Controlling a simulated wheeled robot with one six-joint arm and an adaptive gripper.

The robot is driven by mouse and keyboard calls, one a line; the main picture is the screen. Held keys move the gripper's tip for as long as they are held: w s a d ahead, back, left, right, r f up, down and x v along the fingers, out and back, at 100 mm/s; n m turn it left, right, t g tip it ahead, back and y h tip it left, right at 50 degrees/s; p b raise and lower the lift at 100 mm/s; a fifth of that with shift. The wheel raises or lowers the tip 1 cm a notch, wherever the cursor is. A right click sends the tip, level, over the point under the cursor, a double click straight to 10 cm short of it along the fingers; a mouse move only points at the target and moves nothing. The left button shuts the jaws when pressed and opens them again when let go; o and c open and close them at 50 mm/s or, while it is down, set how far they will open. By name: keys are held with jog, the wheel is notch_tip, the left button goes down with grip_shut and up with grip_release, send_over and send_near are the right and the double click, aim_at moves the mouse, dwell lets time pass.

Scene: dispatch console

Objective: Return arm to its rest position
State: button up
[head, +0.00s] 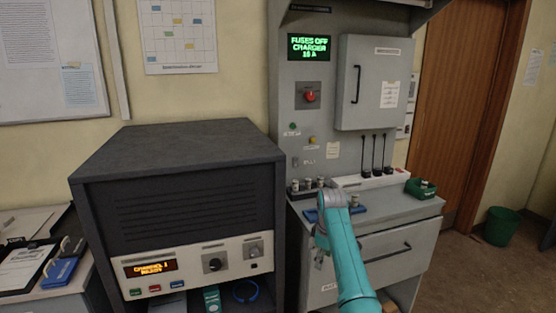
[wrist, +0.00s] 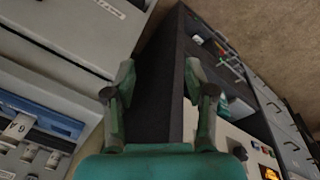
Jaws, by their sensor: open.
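My teal arm rises from the bottom of the head view and bends over in front of the grey charger cabinet. My gripper (head: 320,257) hangs at its end, between the dark console and the cabinet's drawer front. In the wrist view my gripper (wrist: 157,82) has its two fingers spread wide, with nothing between them. Past the fingers, the dark side of the console (wrist: 160,95) shows. How far the fingertips are from the console or the cabinet, I cannot tell.
The dark console (head: 175,185) stands close at left. A clipboard (head: 25,267) lies far left. Open floor (head: 480,275) is at right.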

jog(key=s+f+m+t, duration=0.1)
jog(key=s+f, duration=0.2)
jog(key=f, duration=0.5)
jog(key=s+d+f+m+t, duration=0.1)
jog(key=s+f, duration=0.3)
jog(key=f, duration=0.3)
jog(key=s+f+t, duration=0.1)
jog(key=s+f, duration=0.2)
jog(key=f, duration=0.5)
jog(key=s+d+f+m+t, duration=0.1)
jog(key=s+f+m+t, duration=0.1)
jog(key=s+f, duration=0.6)
jog(key=s+d+f+m+t, duration=0.1)
jog(key=s+f, duration=0.2)
jog(key=s, duration=1)
jog(key=s+r+m+t, duration=0.2)
jog(key=s+r, duration=0.1)
jog(key=s, duration=0.8)
jog(key=s+r+m+t, duration=0.1)
jog(key=s+r, duration=0.2)
jog(key=s, duration=0.8)
jog(key=s+r+m+t, duration=0.1)
jog(key=s+r+t, duration=0.1)
jog(key=s+r, duration=0.6)
jog(key=s+d+r+m+t, duration=0.1)
jog(key=s+r+m+t, duration=0.1)
jog(key=s+r, duration=0.6)
notch_tip(320, 180, up, 8)
jog(key=shift+s+f, duration=0.25)
